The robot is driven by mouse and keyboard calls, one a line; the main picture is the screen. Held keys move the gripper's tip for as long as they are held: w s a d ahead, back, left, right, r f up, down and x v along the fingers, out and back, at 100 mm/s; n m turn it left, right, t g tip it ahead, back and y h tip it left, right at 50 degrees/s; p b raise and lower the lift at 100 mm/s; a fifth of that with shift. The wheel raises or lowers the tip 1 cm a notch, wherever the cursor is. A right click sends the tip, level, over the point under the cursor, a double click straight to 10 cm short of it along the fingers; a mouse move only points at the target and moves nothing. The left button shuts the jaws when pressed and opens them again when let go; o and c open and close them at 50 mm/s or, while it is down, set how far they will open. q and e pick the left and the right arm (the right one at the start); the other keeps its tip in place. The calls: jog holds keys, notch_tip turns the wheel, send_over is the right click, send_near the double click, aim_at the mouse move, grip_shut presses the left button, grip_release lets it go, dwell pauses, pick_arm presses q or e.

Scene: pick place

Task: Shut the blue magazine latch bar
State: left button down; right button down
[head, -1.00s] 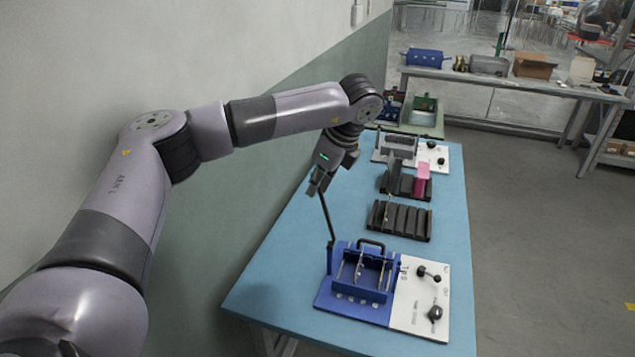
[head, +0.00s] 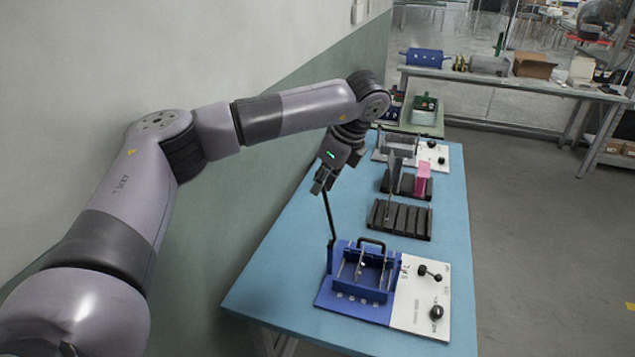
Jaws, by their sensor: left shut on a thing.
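The blue magazine (head: 347,300) sits on the near part of the blue table, joined to a white panel with black knobs (head: 420,300). A dark latch bar (head: 329,217) stands raised, nearly upright with a slight tilt, from the magazine's back left corner. My left gripper (head: 324,186) is shut on the upper end of this bar, above and behind the magazine. A black handle (head: 370,242) arches over the magazine's back, and thin upright pieces stand inside it. My right gripper is not in view.
Behind the magazine stand a black slotted rack (head: 400,220) and another rack with a pink block (head: 423,178). A grey fixture with a white panel (head: 432,155) is farther back. The table (head: 290,270) is bare left of the racks; a wall runs along the left.

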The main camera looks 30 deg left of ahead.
pick_arm(q)
jog(key=w+d+f+b, duration=0.1)
jog(key=d+b, duration=0.3)
jog(key=d, duration=0.6)
jog(key=shift+w+f, duration=0.3)
jog(key=shift+w, duration=0.4)
